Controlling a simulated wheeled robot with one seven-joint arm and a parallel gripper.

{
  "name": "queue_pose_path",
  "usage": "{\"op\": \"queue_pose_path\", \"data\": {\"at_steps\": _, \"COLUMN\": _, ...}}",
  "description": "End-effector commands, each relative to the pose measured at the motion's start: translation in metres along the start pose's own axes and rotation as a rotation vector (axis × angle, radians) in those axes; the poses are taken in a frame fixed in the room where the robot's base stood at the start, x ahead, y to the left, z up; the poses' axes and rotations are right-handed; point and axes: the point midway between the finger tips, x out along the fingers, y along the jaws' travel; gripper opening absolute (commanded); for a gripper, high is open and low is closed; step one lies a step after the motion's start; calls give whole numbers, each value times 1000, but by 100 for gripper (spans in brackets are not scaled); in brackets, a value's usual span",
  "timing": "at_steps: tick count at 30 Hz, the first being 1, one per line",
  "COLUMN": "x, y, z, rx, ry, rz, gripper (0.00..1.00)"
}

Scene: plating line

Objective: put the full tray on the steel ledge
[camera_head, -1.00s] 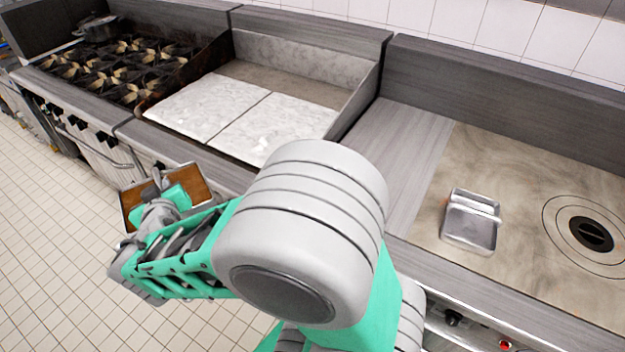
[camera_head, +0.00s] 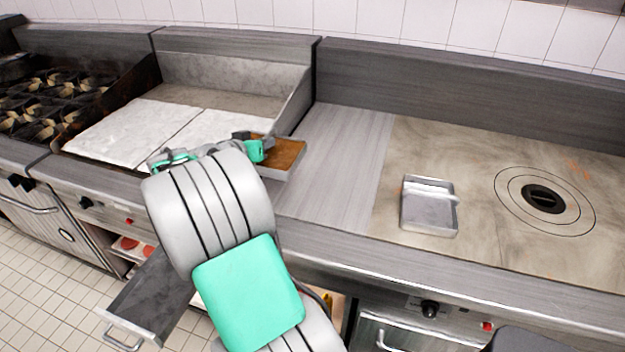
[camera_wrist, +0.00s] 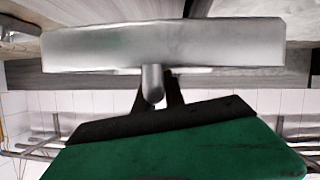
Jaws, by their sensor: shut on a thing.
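The full tray (camera_head: 290,172) is a small silver metal tray with a flat brown filling. My gripper (camera_head: 258,147) is shut on its left side, partly hidden by my arm. The tray appears level, over the boundary between the white griddle and the steel ledge (camera_head: 345,160). I cannot tell whether it touches the surface below. In the wrist view, the tray's silver side wall (camera_wrist: 100,50) spans the top, with my dark gripper fingers (camera_wrist: 158,98) at it. The ledge is a bare grey strip left of the tan hot top.
Another silver tray (camera_head: 430,228) stands on the tan hot top (camera_head: 480,150), near a round burner plate (camera_head: 543,198). The griddle (camera_head: 130,130) has a raised side wall beside the ledge. An open drawer (camera_head: 150,300) juts out below. The ledge's middle is clear.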

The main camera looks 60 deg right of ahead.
Motion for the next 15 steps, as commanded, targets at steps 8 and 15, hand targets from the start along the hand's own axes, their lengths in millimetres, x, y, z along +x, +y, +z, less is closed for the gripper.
{"op": "queue_pose_path", "data": {"at_steps": 8, "x": 54, "y": 60, "z": 32, "rx": -3, "ry": -4, "rz": 4, "gripper": 0}}
{"op": "queue_pose_path", "data": {"at_steps": 15, "x": 85, "y": 77, "z": 66, "rx": -1, "ry": 0, "rz": 0, "gripper": 0}}
